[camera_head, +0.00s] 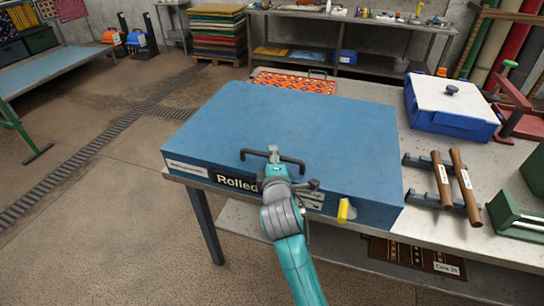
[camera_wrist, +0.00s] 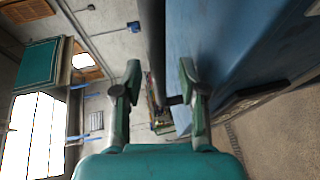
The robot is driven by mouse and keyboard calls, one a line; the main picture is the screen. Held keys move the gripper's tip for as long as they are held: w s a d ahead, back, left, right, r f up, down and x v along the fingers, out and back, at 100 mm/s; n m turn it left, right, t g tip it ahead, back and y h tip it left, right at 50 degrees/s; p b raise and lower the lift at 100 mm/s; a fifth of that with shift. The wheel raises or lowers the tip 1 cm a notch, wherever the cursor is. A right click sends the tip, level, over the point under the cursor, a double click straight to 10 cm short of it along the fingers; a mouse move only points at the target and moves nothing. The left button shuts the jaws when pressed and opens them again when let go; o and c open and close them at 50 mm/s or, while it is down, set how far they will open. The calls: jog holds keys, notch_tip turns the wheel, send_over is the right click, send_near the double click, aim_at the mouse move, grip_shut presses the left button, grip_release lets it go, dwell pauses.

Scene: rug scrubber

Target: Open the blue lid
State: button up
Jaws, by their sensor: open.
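The large blue lid (camera_head: 290,125) lies flat and closed over a wide box at the table's front, with a label reading "Rolled" on its front face. A dark bar handle (camera_head: 291,162) runs along the front edge. My gripper (camera_head: 273,156) is at this handle, partly covering it and the label. In the wrist view, my gripper (camera_wrist: 160,70) is open, with a finger on each side of the dark bar (camera_wrist: 153,40). I cannot tell whether either finger touches it. The blue surface (camera_wrist: 205,45) fills the right of that view.
A yellow piece (camera_head: 345,210) sticks out at the front right. To the right stand a blue box with a white lid (camera_head: 450,95), brown rollers on a rack (camera_head: 443,180) and a green box (camera_head: 515,215). An orange patterned mat (camera_head: 292,81) lies behind. Floor at left is open.

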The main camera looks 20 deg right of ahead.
jog(key=shift+x, duration=0.8)
grip_shut()
jog(key=shift+r, duration=0.15)
